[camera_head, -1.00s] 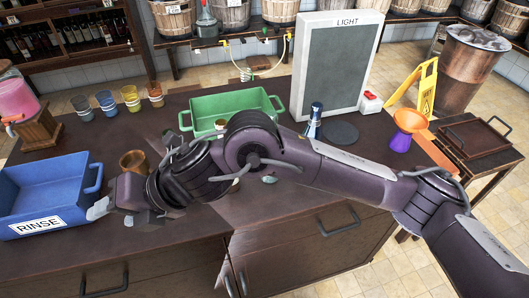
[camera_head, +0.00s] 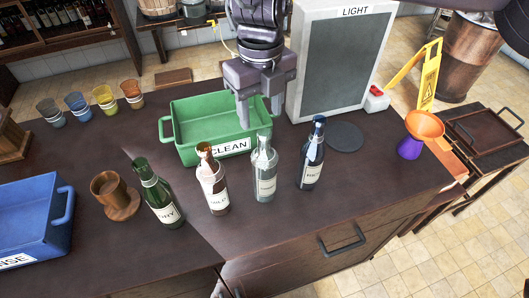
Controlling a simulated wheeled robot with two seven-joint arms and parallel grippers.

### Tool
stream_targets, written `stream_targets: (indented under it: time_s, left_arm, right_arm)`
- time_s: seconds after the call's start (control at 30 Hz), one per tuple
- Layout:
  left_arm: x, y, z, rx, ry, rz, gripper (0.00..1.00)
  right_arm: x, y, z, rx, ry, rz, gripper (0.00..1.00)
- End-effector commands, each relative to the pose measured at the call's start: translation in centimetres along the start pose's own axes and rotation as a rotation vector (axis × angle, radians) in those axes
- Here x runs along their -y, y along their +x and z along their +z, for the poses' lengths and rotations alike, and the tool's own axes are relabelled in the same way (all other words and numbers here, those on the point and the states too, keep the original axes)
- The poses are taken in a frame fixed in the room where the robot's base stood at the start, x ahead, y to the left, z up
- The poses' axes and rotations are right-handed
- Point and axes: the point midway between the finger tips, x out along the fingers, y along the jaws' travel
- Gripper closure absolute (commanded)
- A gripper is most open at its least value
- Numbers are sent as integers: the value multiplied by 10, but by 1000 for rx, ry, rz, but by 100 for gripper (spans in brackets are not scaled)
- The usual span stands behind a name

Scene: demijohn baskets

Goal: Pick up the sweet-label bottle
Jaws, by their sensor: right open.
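Four bottles stand upright in a row on the dark counter: a green one (camera_head: 157,193) whose label seems to read DRY, a clear one with a reddish-brown neck (camera_head: 212,180), a clear greyish one (camera_head: 264,168) and a dark blue one (camera_head: 312,155). I cannot read SWEET for sure on any label; the greyish bottle's label is too small to read. My right gripper (camera_head: 260,117) points down, open and empty, in front of the green tub's right end in the picture, just above the greyish bottle's top. My left gripper is not in view.
The green CLEAN tub (camera_head: 190,128) stands behind the bottles. A wooden cup (camera_head: 111,187) and blue tub (camera_head: 62,235) are at left. The LIGHT panel (camera_head: 338,65), a dark disc (camera_head: 345,137) and a purple-orange funnel (camera_head: 412,143) are at right. The counter's front strip is clear.

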Motion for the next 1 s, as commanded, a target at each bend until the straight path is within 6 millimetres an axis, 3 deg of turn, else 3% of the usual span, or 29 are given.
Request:
stream_targets:
  time_s: [0.13,0.3,0.4,0.6,0.8,0.93,1.0]
  left_arm:
    - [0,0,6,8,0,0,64]
    - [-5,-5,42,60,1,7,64]
    - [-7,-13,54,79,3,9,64]
    - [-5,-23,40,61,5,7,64]
    - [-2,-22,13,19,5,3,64]
    - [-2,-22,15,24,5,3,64]
    - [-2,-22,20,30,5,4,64]
  right_arm:
    - [3,8,-1,-5,5,-3,47]
    - [4,26,-1,-5,5,-3,47]
    - [6,38,-1,-6,5,-4,47]
    - [8,67,-1,-4,5,-4,47]
    - [8,75,0,-1,5,-4,47]
    - [8,75,0,-1,5,-4,49]
    - [8,75,0,-1,5,-4,58]
